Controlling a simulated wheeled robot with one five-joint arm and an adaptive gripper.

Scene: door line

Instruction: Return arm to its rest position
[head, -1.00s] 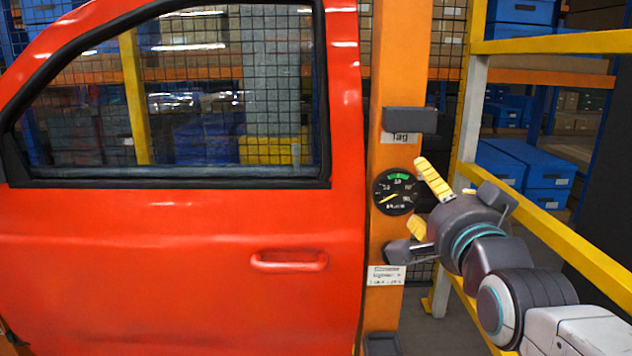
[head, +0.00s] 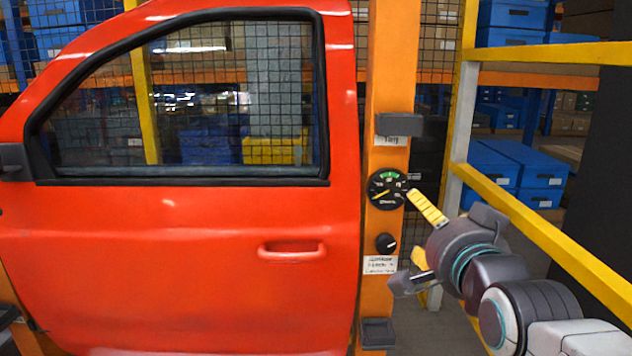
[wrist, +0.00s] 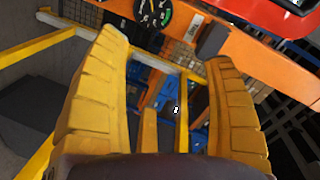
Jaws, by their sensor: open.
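My gripper (head: 424,231) is open and empty in the head view, at the right beside the orange post (head: 390,100). Its yellow ribbed fingers also show wide apart in the wrist view (wrist: 168,100). The upper finger's tip is close to the round black gauge (head: 387,189); I cannot tell whether they touch. A black knob (head: 386,243) sits below the gauge on the post, left of the fingers. The gauge shows partly at the top of the wrist view (wrist: 153,12). My arm reaches in from the lower right.
A red car door (head: 190,250) fills the left. A yellow rail (head: 550,218) runs close behind and right of my arm. A dark box (head: 400,125) and a small black tray (head: 377,333) are on the post. Blue boxes (head: 515,172) stand on shelves behind.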

